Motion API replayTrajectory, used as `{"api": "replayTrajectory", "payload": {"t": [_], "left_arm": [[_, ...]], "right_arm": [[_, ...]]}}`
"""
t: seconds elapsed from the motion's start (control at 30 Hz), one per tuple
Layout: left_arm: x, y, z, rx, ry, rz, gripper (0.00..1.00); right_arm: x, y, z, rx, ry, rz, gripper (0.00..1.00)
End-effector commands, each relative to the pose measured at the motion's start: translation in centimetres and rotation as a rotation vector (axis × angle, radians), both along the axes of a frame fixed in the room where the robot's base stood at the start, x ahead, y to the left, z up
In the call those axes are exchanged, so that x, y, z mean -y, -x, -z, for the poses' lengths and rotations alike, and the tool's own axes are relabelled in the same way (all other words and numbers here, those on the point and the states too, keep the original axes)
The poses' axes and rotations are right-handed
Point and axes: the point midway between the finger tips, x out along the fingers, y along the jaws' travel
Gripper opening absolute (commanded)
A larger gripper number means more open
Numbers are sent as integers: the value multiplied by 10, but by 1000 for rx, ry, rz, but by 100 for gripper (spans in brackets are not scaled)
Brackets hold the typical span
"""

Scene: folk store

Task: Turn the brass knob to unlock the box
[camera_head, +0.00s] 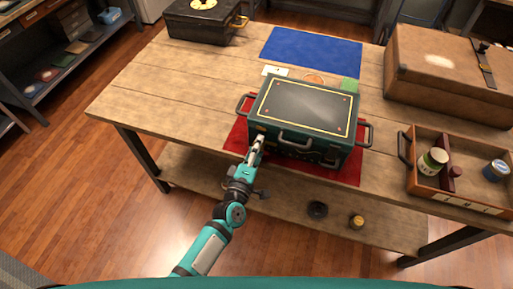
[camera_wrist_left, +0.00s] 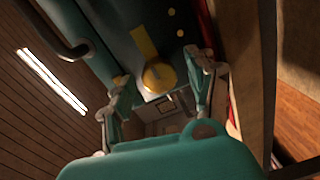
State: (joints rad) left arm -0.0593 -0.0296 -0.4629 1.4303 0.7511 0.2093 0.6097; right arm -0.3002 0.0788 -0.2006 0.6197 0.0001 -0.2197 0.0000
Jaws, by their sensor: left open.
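A dark green box (camera_head: 304,104) with a black lid panel and yellow border stands on a red mat (camera_head: 235,137) on the wooden table. In the left wrist view a round brass knob (camera_wrist_left: 159,77) sits on the box's green front face (camera_wrist_left: 125,35). My left gripper (camera_head: 260,139) is at the left part of the box front. In its wrist view the left gripper (camera_wrist_left: 158,68) is open, with the knob appearing between its two fingers. Whether a finger touches the knob cannot be told. The knob is not clearly visible in the head view. My right gripper is not in view.
The box has a front handle (camera_head: 295,141) and side handles. A wooden tray (camera_head: 430,181) with jars stands to the right, a brown case (camera_head: 440,75) behind it. A black case (camera_head: 203,20) and blue mat (camera_head: 311,47) lie at the back. The table's left part is clear.

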Motion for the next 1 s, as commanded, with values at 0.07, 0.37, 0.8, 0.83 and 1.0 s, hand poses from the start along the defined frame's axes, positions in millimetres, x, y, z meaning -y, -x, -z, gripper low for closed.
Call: {"api": "replayTrajectory", "payload": {"t": [0.07,0.37,0.8,0.83,1.0], "left_arm": [[-1,3,0,0,0,0,57],[-17,52,0,-4,0,0,57],[-37,112,-4,0,-1,0,57],[-37,113,-4,0,-1,1,57],[-38,114,-4,-1,0,0,57]], "right_arm": [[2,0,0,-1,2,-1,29],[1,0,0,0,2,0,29],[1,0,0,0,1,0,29],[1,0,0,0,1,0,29],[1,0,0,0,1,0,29]]}}
